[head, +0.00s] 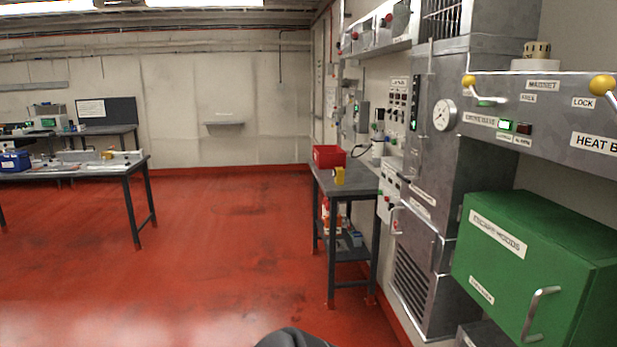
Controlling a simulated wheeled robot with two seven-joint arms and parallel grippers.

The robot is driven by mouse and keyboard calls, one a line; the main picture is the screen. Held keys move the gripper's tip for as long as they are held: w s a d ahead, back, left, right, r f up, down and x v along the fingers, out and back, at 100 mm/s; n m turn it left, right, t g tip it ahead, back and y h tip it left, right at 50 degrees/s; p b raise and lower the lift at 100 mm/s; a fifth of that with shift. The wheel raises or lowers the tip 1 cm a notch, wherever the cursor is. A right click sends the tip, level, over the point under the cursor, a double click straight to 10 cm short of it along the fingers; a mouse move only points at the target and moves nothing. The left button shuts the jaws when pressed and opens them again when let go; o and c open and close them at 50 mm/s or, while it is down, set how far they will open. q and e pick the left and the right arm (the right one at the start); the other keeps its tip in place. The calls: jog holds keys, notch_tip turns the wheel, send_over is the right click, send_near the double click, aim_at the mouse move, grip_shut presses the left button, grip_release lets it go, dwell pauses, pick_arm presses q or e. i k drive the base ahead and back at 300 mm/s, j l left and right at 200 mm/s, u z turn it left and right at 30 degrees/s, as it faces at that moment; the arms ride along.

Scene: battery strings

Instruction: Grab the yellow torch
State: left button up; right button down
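A small yellow object (339,176) stands at the front left edge of the dark workbench (356,188) by the right wall. It may be the yellow torch, but it is too small to tell. Another small yellowish item (107,154) lies on the long table at the left and is also unclear. Neither of my grippers shows in the head view.
A red bin (328,156) sits on the workbench behind the yellow object. A green cabinet (535,262) and grey panels (427,190) line the right side. The long table (75,168) stands left. The red floor (215,240) between is clear.

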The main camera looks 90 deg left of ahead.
aim_at(338, 172)
jog(key=u, duration=2.6)
jog(key=i+j+z, duration=0.1)
jog(key=i+j, duration=0.15)
jog(key=i, duration=0.25)
jog(key=i+j+z, duration=0.1)
jog(key=i+j, duration=0.2)
jog(key=i, duration=0.2)
